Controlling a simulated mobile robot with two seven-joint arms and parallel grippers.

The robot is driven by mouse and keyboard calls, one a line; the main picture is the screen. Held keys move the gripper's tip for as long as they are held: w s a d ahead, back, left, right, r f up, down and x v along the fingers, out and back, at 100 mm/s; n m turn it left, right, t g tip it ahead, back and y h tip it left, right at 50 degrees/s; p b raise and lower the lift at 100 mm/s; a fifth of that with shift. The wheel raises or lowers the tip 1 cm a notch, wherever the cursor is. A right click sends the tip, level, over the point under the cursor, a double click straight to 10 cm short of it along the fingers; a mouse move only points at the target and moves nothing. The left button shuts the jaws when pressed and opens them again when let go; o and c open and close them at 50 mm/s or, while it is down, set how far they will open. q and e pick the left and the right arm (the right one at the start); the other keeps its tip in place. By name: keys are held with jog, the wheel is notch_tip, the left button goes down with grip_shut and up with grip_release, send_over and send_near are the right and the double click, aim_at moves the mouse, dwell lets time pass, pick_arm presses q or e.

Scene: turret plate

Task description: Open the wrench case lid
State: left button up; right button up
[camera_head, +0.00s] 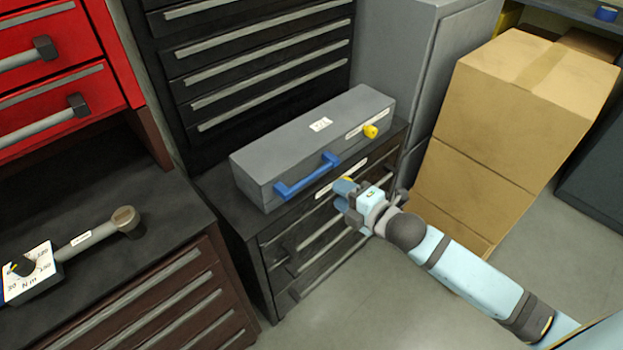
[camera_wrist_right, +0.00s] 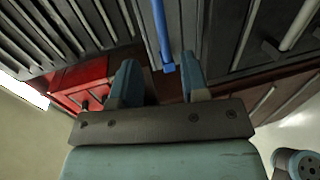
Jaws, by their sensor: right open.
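The grey wrench case (camera_head: 300,138) lies shut on top of a low dark drawer cabinet. Its lid is down. A blue handle (camera_head: 308,176) runs along its front side, and a yellow knob (camera_head: 370,131) sits near the front right end. My right gripper (camera_head: 345,192) is just in front of the case, to the right of and below the blue handle, apart from it. In the right wrist view the open fingers (camera_wrist_right: 160,82) are empty, and the blue handle (camera_wrist_right: 164,35) shows beyond and between them. My left gripper is not in view.
The dark low cabinet (camera_head: 262,228) has bar-handled drawers below the case. A torque wrench (camera_head: 90,240) with a dial lies on the left bench. Cardboard boxes (camera_head: 520,95) stand at the right, beside my right arm. Tall black drawers and a grey cabinet (camera_head: 395,60) stand behind.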

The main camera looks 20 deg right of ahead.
aim_at(314, 178)
jog(key=x, duration=1)
jog(key=shift+w+a+f, duration=0.1)
jog(key=shift+w, duration=0.2)
grip_shut()
